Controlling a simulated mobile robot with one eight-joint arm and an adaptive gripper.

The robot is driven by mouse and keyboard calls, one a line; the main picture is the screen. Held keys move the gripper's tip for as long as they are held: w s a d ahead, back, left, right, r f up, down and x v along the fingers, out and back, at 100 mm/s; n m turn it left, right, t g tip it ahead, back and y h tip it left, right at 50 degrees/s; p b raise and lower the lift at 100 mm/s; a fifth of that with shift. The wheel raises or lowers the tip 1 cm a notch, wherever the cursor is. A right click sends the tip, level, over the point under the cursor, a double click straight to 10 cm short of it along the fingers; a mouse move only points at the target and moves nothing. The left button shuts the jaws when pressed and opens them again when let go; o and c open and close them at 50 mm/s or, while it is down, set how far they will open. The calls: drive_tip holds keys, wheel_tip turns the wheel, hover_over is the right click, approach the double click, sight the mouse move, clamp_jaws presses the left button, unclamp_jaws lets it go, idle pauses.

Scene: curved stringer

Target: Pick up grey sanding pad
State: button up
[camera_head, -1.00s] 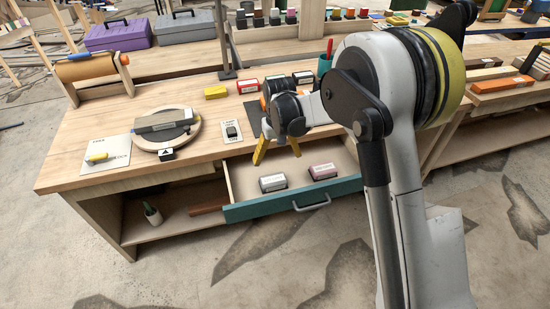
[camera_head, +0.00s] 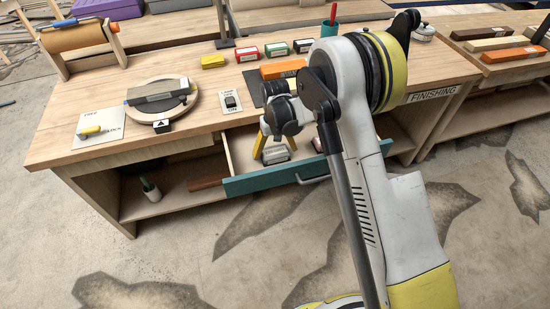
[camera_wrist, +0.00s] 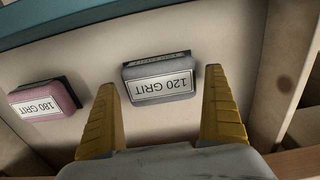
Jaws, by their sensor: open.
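The grey sanding pad (camera_wrist: 160,79), labelled 120 GRIT, lies in the open drawer. In the head view the grey pad (camera_head: 275,155) shows between the fingers and is partly covered by them. My gripper (camera_wrist: 164,95) is open, with its two yellow fingers to either side of the pad in the wrist view. The pad lies a little beyond the fingertips and does not appear held. In the head view my gripper (camera_head: 275,148) points down into the drawer. A pink pad (camera_wrist: 44,99), labelled 180 GRIT, lies to the left in the wrist view.
The teal drawer front (camera_head: 250,182) stands out below the bench top (camera_head: 160,75). In the wrist view a wooden drawer wall (camera_wrist: 275,60) rises close to the right finger. The bench top holds a round board (camera_head: 163,103), a switch box (camera_head: 231,103) and several small boxes.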

sight(275, 151)
drive_tip(key=shift+f, duration=0.55)
drive_tip(key=shift+r, duration=0.1)
drive_tip(key=c, duration=0.9)
drive_tip(key=shift+o, duration=0.2)
wheel_tip(275, 151, up, 4)
drive_tip(key=p, duration=0.2)
drive_tip(key=shift+r+p, duration=0.2)
drive_tip(key=shift+p, duration=0.1)
drive_tip(key=s+d+r+p, duration=0.1)
drive_tip(key=d+r+p, duration=0.1)
drive_tip(key=d, duration=0.3)
drive_tip(key=d+r+p, duration=0.2)
drive_tip(key=d+r, duration=0.2)
drive_tip(key=d, duration=0.2)
drive_tip(key=shift+s+d+r, duration=0.3)
drive_tip(key=shift+s, duration=0.1)
